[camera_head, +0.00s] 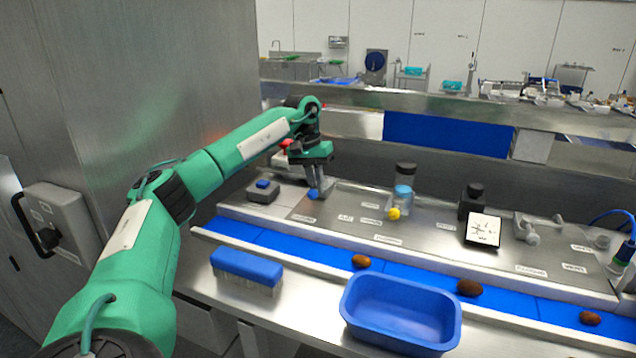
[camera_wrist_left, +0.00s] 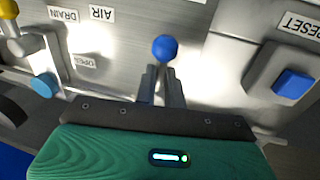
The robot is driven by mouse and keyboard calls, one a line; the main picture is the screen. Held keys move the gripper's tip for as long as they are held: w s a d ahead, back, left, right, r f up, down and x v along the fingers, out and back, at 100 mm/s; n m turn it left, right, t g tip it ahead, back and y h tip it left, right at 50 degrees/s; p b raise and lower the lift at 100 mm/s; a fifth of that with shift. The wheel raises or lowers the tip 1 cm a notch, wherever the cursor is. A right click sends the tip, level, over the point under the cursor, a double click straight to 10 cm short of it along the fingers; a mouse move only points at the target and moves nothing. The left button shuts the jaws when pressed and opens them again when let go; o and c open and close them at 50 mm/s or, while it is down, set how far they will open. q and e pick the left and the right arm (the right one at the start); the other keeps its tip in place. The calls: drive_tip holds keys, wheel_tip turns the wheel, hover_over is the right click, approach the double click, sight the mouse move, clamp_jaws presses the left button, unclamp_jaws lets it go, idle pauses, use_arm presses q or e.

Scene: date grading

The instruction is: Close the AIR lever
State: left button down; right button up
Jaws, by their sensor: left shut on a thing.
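The AIR lever has a round blue knob (camera_wrist_left: 165,48), which also shows in the head view (camera_head: 313,194) at the left part of the steel panel. The AIR label (camera_wrist_left: 102,13) is on the panel beside it in the left wrist view, with an OPEN label (camera_wrist_left: 85,61) nearby. My left gripper (camera_wrist_left: 161,80) is shut on the AIR lever just below the knob, with a finger on each side. In the head view my left gripper (camera_head: 315,182) reaches down to the panel. The lever's stem and base are hidden by the fingers. My right gripper is not in view.
A grey box with a blue RESET button (camera_head: 263,184) stands left of the lever. A blue brush (camera_head: 246,266), a blue bin (camera_head: 402,343) and a blue belt (camera_head: 335,257) with brown dates lie nearer.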

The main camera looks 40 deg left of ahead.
use_arm(q)
drive_tip(key=c, duration=1.5)
unclamp_jaws()
drive_tip(key=shift+r, duration=0.1)
drive_tip(key=shift+a+r, duration=0.1)
drive_tip(key=shift+r, duration=0.15)
drive_tip(key=shift+s+a+r+b, duration=0.2)
drive_tip(key=shift+a+r, duration=0.2)
drive_tip(key=shift+r, duration=1.75)
drive_tip(key=shift+s+a+r+b, duration=0.2)
drive_tip(key=shift+a+r, duration=0.2)
drive_tip(key=shift+r, duration=1.75)
drive_tip(key=shift+s+a+r+b, duration=0.15)
drive_tip(key=shift+a+r, duration=0.25)
drive_tip(key=shift+r, duration=1.75)
drive_tip(key=shift+w, duration=0.1)
